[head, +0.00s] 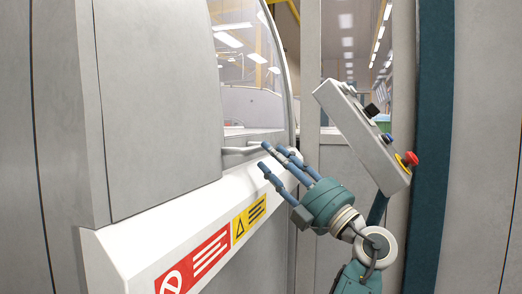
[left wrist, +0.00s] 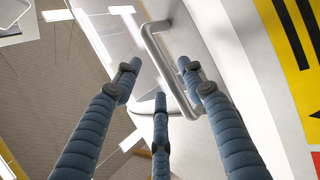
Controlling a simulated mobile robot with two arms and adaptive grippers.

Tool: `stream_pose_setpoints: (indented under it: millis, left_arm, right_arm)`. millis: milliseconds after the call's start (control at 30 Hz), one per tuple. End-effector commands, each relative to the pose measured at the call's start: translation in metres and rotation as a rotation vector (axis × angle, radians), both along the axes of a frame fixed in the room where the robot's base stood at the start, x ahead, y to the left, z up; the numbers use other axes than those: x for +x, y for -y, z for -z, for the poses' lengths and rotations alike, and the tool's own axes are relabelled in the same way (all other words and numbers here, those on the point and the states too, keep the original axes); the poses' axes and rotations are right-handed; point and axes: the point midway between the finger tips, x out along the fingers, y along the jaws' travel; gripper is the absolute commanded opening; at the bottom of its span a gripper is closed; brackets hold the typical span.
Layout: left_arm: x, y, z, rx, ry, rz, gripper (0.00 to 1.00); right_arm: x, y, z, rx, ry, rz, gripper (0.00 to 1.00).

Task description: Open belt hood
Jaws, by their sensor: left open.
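The belt hood is most likely the curved grey cover with a clear window (head: 248,85), and it looks closed. A thin bent metal handle (head: 240,149) sits low on it. My left gripper (head: 270,157) is open, its three blue fingers pointing left toward the handle, with the fingertips close to its right end. In the left wrist view, the handle (left wrist: 158,58) lies ahead between the spread fingers (left wrist: 160,85), and the right fingertip overlaps its lower end in the picture. I cannot tell if they touch. My right gripper is not in view.
A tilted grey control box (head: 350,120) with a red emergency button (head: 411,159) stands just right of and above my left gripper. A white ledge with a red sign (head: 195,264) and a yellow warning label (head: 249,218) runs below the handle.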

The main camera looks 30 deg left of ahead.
Motion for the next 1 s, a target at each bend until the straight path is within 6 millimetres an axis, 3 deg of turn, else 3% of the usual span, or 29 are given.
stream_pose_setpoints:
  millis: [100, 300, 667, 700, 900, 1000]
  left_arm:
    - [0.004, -0.019, -0.010, -0.002, 0.000, -0.001, 0.41]
    - [0.009, -0.039, -0.023, 0.000, -0.001, -0.001, 0.41]
    - [0.010, -0.045, -0.027, 0.000, -0.002, 0.001, 0.41]
    - [0.010, -0.045, -0.027, 0.000, -0.001, 0.000, 0.39]
    - [0.010, -0.045, -0.026, 0.000, -0.001, 0.000, 0.00]
    - [0.010, -0.045, -0.026, -0.001, -0.002, 0.000, 0.00]
  right_arm:
    - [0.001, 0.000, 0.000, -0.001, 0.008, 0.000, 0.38]
    - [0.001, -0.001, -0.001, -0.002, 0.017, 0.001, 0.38]
    - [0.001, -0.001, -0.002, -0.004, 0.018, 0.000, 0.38]
    - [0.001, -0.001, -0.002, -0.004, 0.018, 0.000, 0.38]
    - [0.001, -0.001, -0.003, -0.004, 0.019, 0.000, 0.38]
    - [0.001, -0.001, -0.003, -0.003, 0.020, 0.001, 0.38]
